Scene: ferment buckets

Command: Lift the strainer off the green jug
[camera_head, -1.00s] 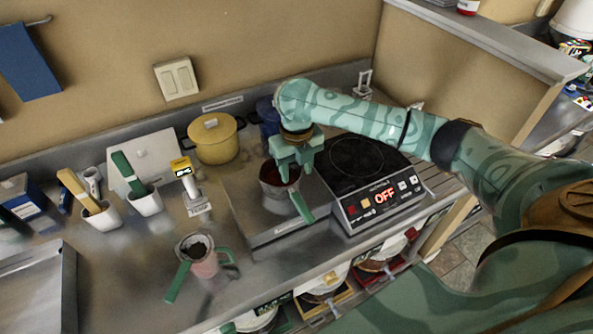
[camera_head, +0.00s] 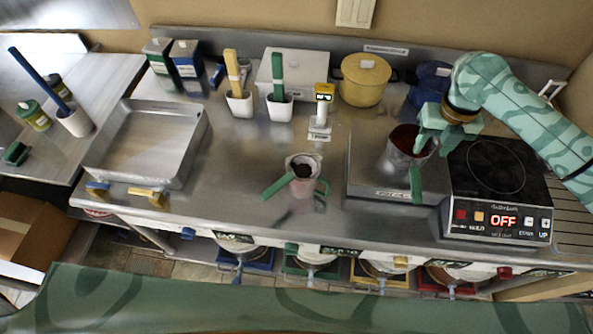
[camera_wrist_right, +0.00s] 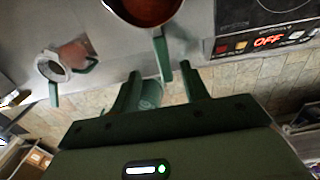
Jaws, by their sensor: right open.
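The clear jug with the green handle (camera_head: 323,187) stands on the steel counter, with pinkish contents showing through its wall. The strainer (camera_head: 290,166) sits over its mouth with dark matter in it; its green handle points down-left. In the right wrist view the strainer (camera_wrist_right: 52,67) and jug (camera_wrist_right: 74,54) are at the left, apart from my fingers. My right gripper (camera_head: 433,146) is open and empty, over the right side of the saucepan, well to the right of the jug. Its two fingers (camera_wrist_right: 160,82) show in the wrist view. My left gripper is out of view.
The saucepan (camera_head: 397,158) with reddish contents and a green handle stands on a plate beside the hob (camera_head: 497,170), which reads OFF.

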